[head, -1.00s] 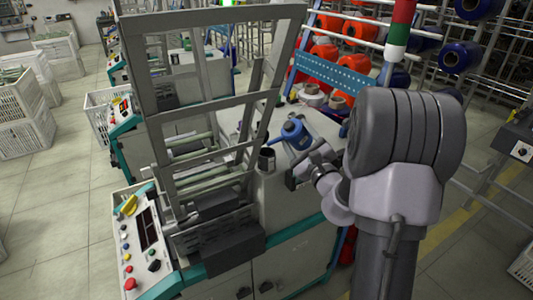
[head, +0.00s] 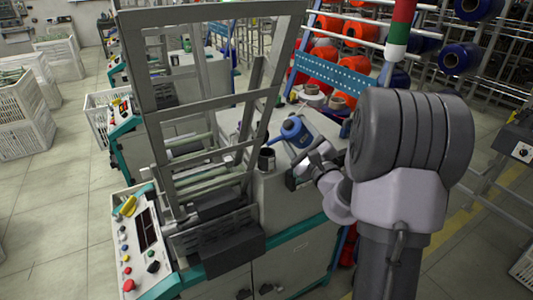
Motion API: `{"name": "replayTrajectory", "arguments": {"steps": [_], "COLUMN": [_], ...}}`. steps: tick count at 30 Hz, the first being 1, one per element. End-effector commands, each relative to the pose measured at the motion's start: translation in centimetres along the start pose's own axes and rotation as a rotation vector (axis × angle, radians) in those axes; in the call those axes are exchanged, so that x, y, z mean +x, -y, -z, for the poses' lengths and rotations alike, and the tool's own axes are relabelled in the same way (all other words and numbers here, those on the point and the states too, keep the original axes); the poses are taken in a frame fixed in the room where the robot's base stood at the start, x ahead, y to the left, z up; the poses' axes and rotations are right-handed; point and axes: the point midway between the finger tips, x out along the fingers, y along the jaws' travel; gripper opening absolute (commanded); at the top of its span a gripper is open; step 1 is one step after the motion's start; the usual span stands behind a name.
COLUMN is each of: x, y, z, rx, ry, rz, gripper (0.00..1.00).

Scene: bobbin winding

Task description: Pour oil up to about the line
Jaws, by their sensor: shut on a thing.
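A blue oil can (head: 294,131) with a spout pointing left is held over the top of the winding machine (head: 285,188). My gripper (head: 311,157) is shut on it from the front right; the fingers are small and partly hidden. The can is tilted, with its spout end toward a small dark cup (head: 266,158) on the machine top. The cup stands just left of and below the can. I cannot make out any oil stream, the level in the cup or a line on it.
The machine's tall grey frame (head: 158,100) rises just left of the cup. A control panel (head: 141,240) with buttons is at the front left. Tape rolls (head: 325,99) sit behind the can, by a blue perforated rail (head: 333,74).

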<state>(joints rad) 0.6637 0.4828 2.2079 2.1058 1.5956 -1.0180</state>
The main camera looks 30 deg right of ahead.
Motion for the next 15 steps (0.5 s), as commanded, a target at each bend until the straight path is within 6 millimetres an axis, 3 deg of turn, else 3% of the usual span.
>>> {"name": "replayTrajectory", "arguments": {"steps": [15], "x": [0.02], "y": [0.09], "z": [-0.14], "rx": [-0.022], "ry": [0.006], "rz": [0.001], "gripper": [0.15]}}
